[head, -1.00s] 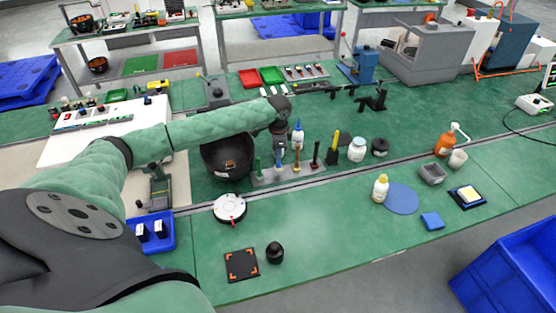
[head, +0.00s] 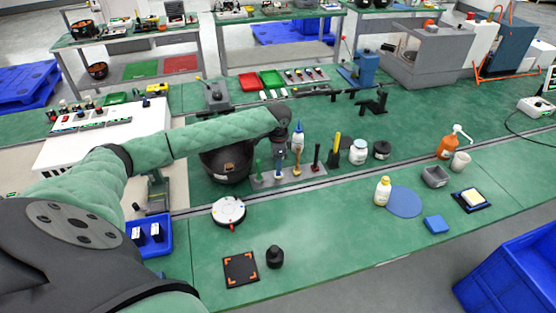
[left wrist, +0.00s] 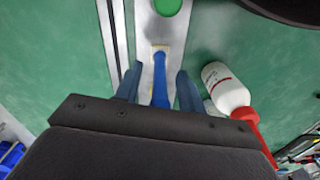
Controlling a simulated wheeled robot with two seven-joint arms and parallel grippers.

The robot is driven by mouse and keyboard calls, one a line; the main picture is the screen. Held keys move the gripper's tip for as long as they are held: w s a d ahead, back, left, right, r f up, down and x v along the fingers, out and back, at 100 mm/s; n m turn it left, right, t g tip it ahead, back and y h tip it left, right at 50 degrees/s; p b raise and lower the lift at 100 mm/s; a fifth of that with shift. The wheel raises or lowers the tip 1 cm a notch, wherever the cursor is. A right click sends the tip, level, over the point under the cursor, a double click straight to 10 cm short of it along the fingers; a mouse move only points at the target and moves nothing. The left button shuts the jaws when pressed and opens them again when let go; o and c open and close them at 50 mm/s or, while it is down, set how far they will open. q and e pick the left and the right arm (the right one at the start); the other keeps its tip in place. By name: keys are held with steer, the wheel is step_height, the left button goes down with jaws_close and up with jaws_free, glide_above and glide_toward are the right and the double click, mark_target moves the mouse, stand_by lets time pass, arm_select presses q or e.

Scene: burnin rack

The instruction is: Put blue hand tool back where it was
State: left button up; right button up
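My left gripper (head: 281,152) points down over the grey tool rack (head: 312,173) on the green bench. In the left wrist view the blue hand tool (left wrist: 160,92) lies between its two fingers (left wrist: 158,88), with a gap visible on both sides. The gripper is open around the tool. In the head view the gripper mostly hides the tool. My right gripper is out of view.
A dark bowl (head: 222,168) stands left of the rack. A white bottle with a red nozzle (left wrist: 228,92) is close to the gripper in the left wrist view.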

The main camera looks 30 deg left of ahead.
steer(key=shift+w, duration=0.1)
arm_select(q)
steer(key=shift+r+b, duration=0.3)
steer(key=shift+r, duration=0.15)
step_height(320, 180, up, 10)
steer(key=b, duration=0.3)
steer(key=shift+f+b, duration=0.1)
steer(key=shift+b, duration=0.3)
steer(key=shift+r, duration=0.8)
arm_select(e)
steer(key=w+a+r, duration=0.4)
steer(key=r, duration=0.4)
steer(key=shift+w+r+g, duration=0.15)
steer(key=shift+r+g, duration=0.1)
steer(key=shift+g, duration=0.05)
